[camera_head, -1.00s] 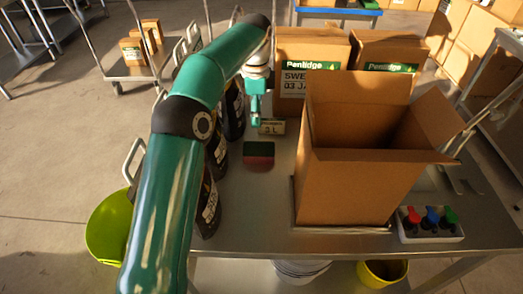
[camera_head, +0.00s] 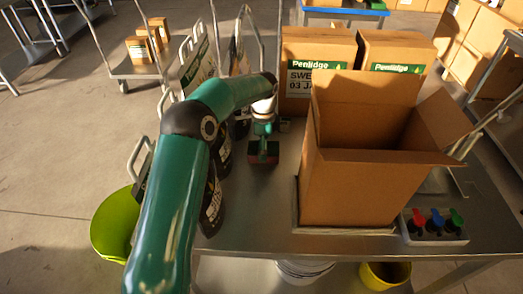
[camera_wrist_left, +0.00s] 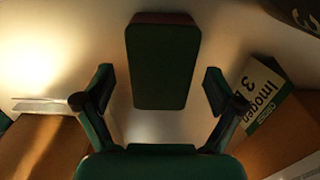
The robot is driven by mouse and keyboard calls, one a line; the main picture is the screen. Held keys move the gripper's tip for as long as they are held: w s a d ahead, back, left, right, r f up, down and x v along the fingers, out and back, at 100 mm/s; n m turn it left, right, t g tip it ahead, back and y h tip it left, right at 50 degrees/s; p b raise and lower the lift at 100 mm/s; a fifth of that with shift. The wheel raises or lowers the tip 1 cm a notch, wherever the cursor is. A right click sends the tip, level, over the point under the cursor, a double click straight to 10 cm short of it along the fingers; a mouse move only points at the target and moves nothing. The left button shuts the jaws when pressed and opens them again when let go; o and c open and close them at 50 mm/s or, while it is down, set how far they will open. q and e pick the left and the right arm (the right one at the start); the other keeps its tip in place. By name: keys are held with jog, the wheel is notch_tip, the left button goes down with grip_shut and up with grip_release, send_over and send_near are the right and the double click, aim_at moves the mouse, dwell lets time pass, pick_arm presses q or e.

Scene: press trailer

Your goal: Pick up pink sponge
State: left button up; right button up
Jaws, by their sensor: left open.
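The sponge (camera_head: 263,158) lies on the metal table, left of the open cardboard box. It has a dark green top and a pink-red side. In the left wrist view the sponge (camera_wrist_left: 163,55) shows its dark green face, with a thin reddish strip at the far end. My left gripper (camera_head: 263,138) is above the sponge, pointing down. In the wrist view its fingers (camera_wrist_left: 158,88) are spread wide, one to each side of the sponge's near end, with gaps between. Nothing is held. My right gripper is not in view.
An open cardboard box (camera_head: 355,190) stands to the right. Closed boxes (camera_head: 318,70) stand behind. A small label sign (camera_wrist_left: 262,95) is close to the right finger.

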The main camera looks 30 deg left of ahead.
pick_arm(q)
jog(key=shift+f, duration=0.4)
jog(key=c, duration=0.9)
jog(key=shift+o, duration=0.2)
jog(key=shift+r, duration=0.15)
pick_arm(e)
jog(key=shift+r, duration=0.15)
